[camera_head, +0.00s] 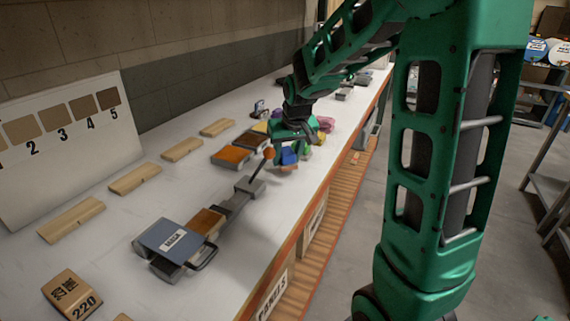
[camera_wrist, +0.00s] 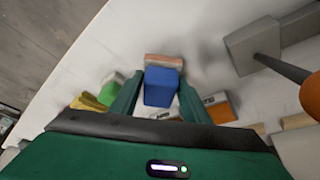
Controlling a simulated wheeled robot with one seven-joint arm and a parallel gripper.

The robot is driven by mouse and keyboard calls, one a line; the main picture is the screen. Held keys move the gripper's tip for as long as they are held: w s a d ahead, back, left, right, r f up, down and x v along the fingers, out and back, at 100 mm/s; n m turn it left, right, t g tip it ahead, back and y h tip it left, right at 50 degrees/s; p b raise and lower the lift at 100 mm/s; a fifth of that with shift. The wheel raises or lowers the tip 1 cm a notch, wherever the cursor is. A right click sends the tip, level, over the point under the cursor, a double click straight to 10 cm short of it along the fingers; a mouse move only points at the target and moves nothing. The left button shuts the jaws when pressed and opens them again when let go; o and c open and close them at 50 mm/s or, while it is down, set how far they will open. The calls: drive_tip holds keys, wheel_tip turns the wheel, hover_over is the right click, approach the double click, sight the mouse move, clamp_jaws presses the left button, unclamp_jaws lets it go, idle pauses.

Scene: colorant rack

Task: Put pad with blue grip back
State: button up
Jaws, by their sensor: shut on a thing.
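The pad with blue grip shows in the head view (camera_head: 289,156) below my gripper (camera_head: 293,139), over the bench near its right edge. In the wrist view its blue grip (camera_wrist: 162,87) is between the two green fingers of my gripper (camera_wrist: 158,98), and a reddish-brown pad face (camera_wrist: 164,60) shows beyond it. My gripper is shut on the blue grip. Whether the pad touches the bench is hard to tell.
A grey block (camera_head: 250,187) carries a rod with an orange ball (camera_head: 269,153), close left of my gripper. An orange-topped pad (camera_head: 233,156) and a pink-gripped pad (camera_head: 325,124) are nearby. A green block (camera_wrist: 113,94) and yellow block (camera_wrist: 88,102) lie left in the wrist view.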

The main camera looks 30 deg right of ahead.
drive_tip(key=shift+f, duration=1.15)
drive_tip(key=shift+f, duration=0.15)
drive_tip(key=o, duration=1.2)
drive_tip(key=shift+r, duration=0.35)
drive_tip(key=v, duration=1.2)
drive_tip(key=s+d+f+m+g, duration=0.1)
drive_tip(key=s+f, duration=0.1)
drive_tip(key=s, duration=0.8)
drive_tip(key=s+d+f+m+g, duration=0.1)
drive_tip(key=s+f+g, duration=0.1)
drive_tip(key=s, duration=0.8)
drive_tip(key=s+d+f+m+g+y, duration=0.1)
drive_tip(key=s+f, duration=0.3)
drive_tip(key=s, duration=0.6)
drive_tip(key=shift+m+g, duration=0.3)
drive_tip(key=shift+m, duration=0.2)
